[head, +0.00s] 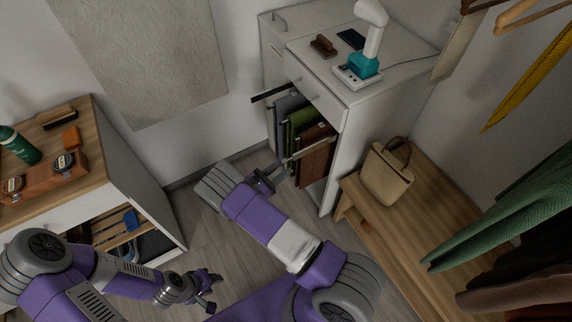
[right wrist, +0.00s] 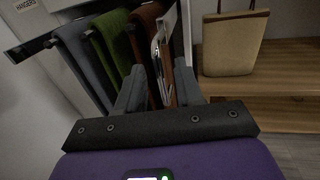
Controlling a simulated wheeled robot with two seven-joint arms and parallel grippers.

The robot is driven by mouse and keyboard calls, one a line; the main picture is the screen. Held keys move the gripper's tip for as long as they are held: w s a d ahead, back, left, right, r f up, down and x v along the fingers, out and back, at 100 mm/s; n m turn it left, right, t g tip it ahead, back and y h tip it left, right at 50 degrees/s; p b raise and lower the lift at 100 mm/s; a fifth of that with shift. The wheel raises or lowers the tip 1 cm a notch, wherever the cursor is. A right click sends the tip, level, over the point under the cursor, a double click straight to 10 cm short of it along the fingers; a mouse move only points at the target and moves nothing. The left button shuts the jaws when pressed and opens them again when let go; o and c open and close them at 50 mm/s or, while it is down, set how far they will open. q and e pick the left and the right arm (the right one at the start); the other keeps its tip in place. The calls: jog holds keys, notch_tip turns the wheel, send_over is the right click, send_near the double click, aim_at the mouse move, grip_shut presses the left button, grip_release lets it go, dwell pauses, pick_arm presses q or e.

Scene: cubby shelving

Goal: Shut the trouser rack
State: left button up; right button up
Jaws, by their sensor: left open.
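The trouser rack (head: 270,95) is pulled out of the white cabinet below its drawer, its dark front bar sticking out to the left. Grey, green and brown trousers (head: 313,160) hang from it. In the right wrist view the dark bar (right wrist: 30,47) is at upper left, with the trousers ahead. My right gripper (head: 273,178) is just in front of the hanging trousers; its fingers (right wrist: 158,88) are apart, with brown trousers and a pale rail end showing between them. Whether they touch the rack I cannot tell. My left gripper (head: 210,288) is open, low at the left, away from the rack.
A wooden bench (head: 425,215) with a tan bag (head: 386,172) stands right of the cabinet. A steamer (head: 366,55) is on the cabinet top. A wooden-topped unit (head: 90,170) stands at left. Clothes hang at right. Grey floor (head: 200,225) is open between the units.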

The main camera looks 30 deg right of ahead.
jog(key=v, duration=0.4)
jog(key=shift+c, duration=0.3)
